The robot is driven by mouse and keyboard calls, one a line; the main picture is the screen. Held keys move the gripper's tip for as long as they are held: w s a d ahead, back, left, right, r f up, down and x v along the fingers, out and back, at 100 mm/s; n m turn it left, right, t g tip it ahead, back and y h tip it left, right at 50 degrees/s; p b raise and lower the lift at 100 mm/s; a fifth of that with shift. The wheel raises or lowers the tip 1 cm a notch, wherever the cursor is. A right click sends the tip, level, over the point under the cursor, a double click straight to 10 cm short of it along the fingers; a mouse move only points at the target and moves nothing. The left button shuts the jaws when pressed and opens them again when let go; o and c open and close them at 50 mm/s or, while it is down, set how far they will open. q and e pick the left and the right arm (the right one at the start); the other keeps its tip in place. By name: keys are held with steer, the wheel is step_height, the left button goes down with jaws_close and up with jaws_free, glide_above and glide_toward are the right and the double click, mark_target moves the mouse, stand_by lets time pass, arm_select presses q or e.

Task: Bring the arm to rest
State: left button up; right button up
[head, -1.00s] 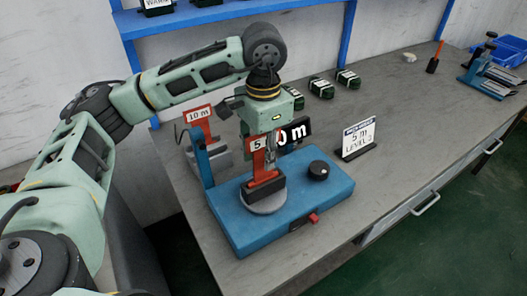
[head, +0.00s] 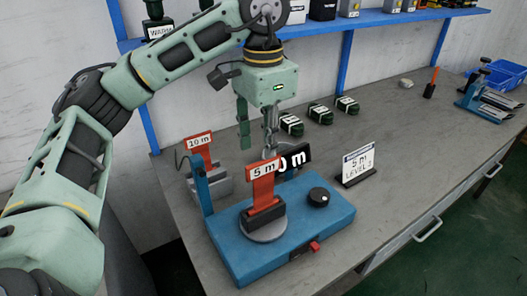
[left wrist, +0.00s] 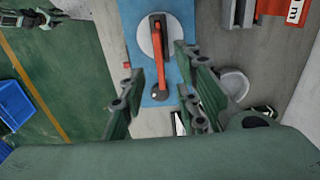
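My left gripper (head: 257,138) is open and empty, its fingers pointing down above the blue fixture (head: 330,222). Its spread fingers also show in the left wrist view (left wrist: 165,98). Below it, the red 5 m tag piece (head: 263,190) stands upright in a dark block on the fixture's round grey plate (head: 262,232). In the left wrist view the red piece (left wrist: 158,40) appears from above, beyond the fingertips and apart from them.
A red 10 m piece (head: 199,142) stands on a grey block behind the fixture. A blue shelf (head: 400,20) runs behind. The right bench is mostly clear.

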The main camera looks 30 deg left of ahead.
arm_select(q)
steer(key=shift+r, duration=0.3)
stand_by(0.4)
